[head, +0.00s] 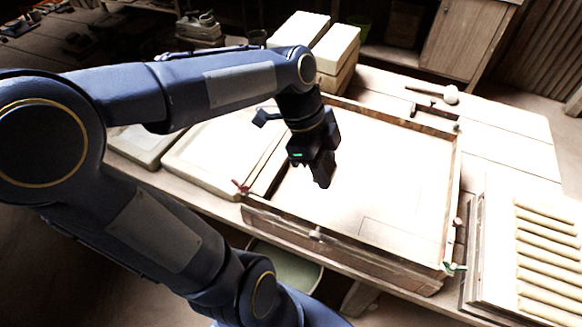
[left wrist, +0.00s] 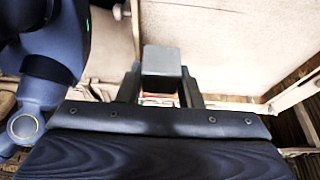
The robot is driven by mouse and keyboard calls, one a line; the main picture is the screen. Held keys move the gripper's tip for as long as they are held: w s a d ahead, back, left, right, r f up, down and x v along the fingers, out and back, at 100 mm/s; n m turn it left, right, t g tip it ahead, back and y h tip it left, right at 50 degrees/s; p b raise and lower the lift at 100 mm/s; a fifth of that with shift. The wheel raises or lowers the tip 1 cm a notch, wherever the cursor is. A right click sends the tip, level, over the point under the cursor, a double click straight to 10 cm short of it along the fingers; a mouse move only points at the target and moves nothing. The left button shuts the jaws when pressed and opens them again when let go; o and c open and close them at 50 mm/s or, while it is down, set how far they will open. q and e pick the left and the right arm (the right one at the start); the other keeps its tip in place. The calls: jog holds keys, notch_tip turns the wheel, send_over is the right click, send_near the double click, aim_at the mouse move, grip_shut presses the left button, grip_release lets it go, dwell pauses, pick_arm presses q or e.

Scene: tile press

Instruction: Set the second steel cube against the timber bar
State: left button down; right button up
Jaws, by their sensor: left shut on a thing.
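My left gripper (head: 322,177) hangs over the left part of the pale board inside the wooden frame, pointing down. In the left wrist view, the gripper (left wrist: 162,92) is shut on a grey steel cube (left wrist: 162,60) between its fingers. The cube cannot be told apart from the dark fingertips in the head view. The timber frame's near bar (head: 340,246) runs along the front of the board, apart from the gripper. I cannot tell which bar is the task's timber bar, nor make out another steel cube. My right gripper is not in view.
The pale board (head: 385,185) is largely clear. A mallet (head: 450,95) lies behind the frame. Pale blocks (head: 325,48) are stacked at the back. A rack of long rolls (head: 545,255) stands at the right, and a flat pale slab (head: 205,160) lies left of the frame.

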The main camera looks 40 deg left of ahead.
pick_arm(q)
jog(key=w+a+f, duration=0.2)
jog(key=a+f, duration=0.1)
jog(key=w+a+f+p, duration=0.1)
jog(key=w+a+f, duration=0.2)
jog(key=a, duration=0.1)
jog(key=w+a+f, duration=0.3)
jog(key=a, duration=0.1)
jog(key=shift+w+a+p, duration=0.1)
jog(key=shift+a+p, duration=0.15)
jog(key=shift+p, duration=0.1)
jog(key=shift+w+a+f, duration=0.2)
jog(key=shift+a+f, duration=0.05)
jog(key=shift+f, duration=1.7)
jog(key=shift+f, duration=0.2)
jog(key=c, duration=1)
grip_release()
